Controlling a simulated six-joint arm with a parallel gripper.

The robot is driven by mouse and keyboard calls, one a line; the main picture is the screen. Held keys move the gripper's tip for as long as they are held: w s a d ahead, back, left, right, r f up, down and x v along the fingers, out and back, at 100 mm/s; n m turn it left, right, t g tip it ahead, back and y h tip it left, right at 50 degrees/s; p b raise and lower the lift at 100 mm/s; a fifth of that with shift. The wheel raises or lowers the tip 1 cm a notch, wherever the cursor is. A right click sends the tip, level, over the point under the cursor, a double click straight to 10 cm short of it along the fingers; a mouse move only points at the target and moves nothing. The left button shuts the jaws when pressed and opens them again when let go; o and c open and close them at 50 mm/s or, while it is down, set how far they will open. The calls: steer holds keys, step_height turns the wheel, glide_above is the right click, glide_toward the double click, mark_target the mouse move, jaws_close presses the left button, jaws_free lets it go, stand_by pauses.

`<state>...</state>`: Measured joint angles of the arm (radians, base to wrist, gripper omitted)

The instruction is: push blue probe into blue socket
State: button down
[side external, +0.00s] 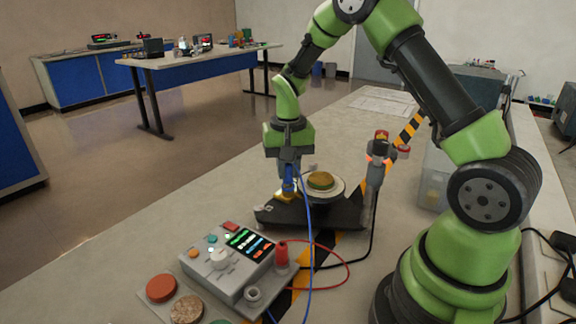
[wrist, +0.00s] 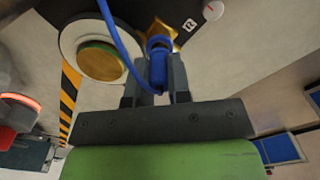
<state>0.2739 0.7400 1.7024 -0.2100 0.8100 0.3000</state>
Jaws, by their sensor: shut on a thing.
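My gripper (side external: 289,178) points down and is shut on the blue probe (side external: 289,185), holding it upright above the dark platform. The wrist view shows the blue probe (wrist: 158,72) between the two grey fingers (wrist: 156,88), with a blue cable (wrist: 122,50) looping from it. A blue ring shows at the probe's far end; I cannot tell whether it belongs to the probe or a socket. A gold star-shaped piece (wrist: 160,30) lies around or below the tip, and contact is unclear. I cannot pick out a blue socket for certain in the side view.
A round pale disc with a brown-green top (side external: 321,181) sits beside the probe on the dark platform (side external: 300,214). A grey meter box (side external: 222,262) stands in front, near a red probe (side external: 281,254) and an empty grey ring holder (side external: 253,294). Blue and red cables cross the bench.

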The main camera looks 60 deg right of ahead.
steer(key=shift+f, duration=0.5)
steer(key=c, duration=0.7)
jaws_free()
steer(key=shift+c, duration=0.2)
steer(key=shift+r, duration=3.8)
